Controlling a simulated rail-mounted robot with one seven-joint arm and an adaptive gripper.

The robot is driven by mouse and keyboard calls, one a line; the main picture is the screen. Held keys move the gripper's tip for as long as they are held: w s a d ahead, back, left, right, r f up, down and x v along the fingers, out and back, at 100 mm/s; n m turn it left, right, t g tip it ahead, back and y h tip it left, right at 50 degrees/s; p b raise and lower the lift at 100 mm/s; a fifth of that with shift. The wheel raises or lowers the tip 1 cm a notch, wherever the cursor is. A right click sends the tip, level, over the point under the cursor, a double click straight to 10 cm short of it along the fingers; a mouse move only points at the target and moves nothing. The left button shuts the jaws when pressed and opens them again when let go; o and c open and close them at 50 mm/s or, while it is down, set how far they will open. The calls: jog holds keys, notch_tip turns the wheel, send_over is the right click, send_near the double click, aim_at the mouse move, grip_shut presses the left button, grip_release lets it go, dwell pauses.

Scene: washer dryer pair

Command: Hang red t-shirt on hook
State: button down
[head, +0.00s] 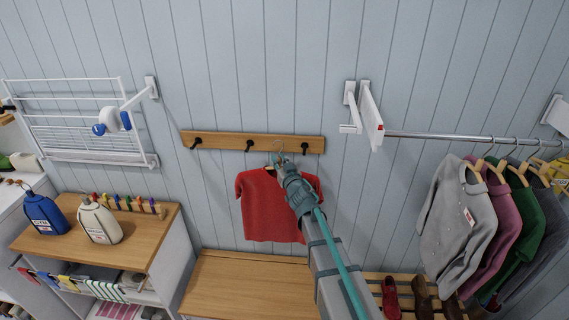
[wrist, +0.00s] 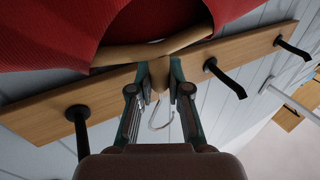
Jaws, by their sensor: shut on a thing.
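The red t-shirt (head: 262,207) hangs on a wooden hanger (wrist: 152,50) in front of the wall, below the wooden hook rail (head: 225,140). My gripper (head: 279,163) is shut on the hanger's neck, and the wrist view shows both fingers (wrist: 159,78) around it. The hanger's wire hook (wrist: 160,122) shows between the fingers with no peg visibly through it. In the head view it stands between the middle black hook (head: 249,145) and the right black hook (head: 305,148). My arm hides part of the shirt's right side.
A bench (head: 225,280) lies below the shirt. A white bracket (head: 370,115) and a rod with hung clothes (head: 455,215) stand to the right. A wall drying rack (head: 75,125) and a cabinet with bottles (head: 100,225) are to the left. The left black hook (head: 195,143) is bare.

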aim_at(250, 170)
jog(key=shift+w+a+f+b, duration=0.1)
jog(key=shift+w+a+b, duration=0.1)
jog(key=shift+a+b, duration=0.95)
jog(key=shift+w+a+b, duration=0.25)
jog(key=shift+a+b, duration=0.25)
jog(key=shift+a, duration=1.2)
jog(key=shift+w+a+f+b, duration=0.1)
jog(key=shift+w+a+b, duration=0.1)
jog(key=shift+a+b, duration=0.95)
jog(key=shift+w+a+r, duration=0.1)
jog(key=shift+a+r, duration=0.1)
jog(key=shift+a, duration=0.85)
jog(key=shift+f+b, duration=0.2)
jog(key=shift+b, duration=0.25)
jog(key=shift+a+f+b, duration=0.2)
jog(key=shift+f+b, duration=0.35)
jog(key=shift+b, duration=0.15)
jog(key=shift+a+f+b, duration=0.2)
jog(key=shift+f+b, duration=0.35)
jog(key=shift+b, duration=0.1)
